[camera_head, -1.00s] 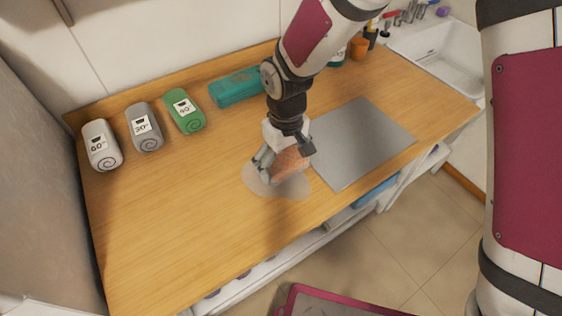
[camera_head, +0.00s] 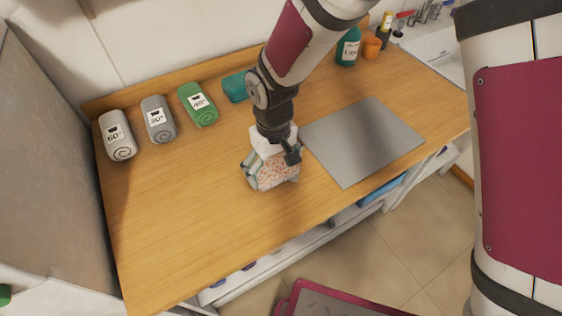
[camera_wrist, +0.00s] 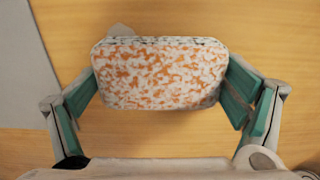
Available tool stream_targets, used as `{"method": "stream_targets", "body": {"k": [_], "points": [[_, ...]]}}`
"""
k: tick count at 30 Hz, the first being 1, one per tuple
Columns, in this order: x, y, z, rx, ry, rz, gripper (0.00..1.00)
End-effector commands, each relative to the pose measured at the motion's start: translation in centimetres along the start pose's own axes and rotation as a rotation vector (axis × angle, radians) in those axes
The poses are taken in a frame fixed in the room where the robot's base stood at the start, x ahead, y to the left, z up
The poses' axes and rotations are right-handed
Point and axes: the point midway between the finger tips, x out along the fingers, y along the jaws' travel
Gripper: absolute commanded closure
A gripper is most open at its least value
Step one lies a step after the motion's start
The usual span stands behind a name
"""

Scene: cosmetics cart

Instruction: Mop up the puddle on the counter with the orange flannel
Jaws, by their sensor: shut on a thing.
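The orange flannel (camera_head: 273,173) is mottled orange and white, held low at the counter (camera_head: 200,225) near its middle. My gripper (camera_head: 268,170) is shut on it. In the wrist view, the flannel (camera_wrist: 160,75) sits as a folded pad between the two green finger pads of my gripper (camera_wrist: 165,85). I cannot tell whether it touches the wood. A small greyish patch, perhaps part of the puddle (camera_wrist: 121,29), shows just behind the flannel's far edge. No wide wet patch shows around the gripper in the head view; the wood under the flannel is hidden.
A grey flat board (camera_head: 365,140) lies close to the right. A teal box (camera_head: 237,86) is partly hidden by my arm. The left and front of the counter are clear.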

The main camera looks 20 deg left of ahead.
Motion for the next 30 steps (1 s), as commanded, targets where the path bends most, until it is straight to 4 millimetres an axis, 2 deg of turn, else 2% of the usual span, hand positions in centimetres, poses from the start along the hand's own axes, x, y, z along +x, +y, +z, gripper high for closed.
{"method": "stream_targets", "body": {"k": [7, 30], "points": [[-0.7, -0.5, 0.0, 0.001, 0.002, 0.001, 0.31], [-7.6, -0.5, 0.0, 0.002, 0.003, 0.001, 0.31]]}}
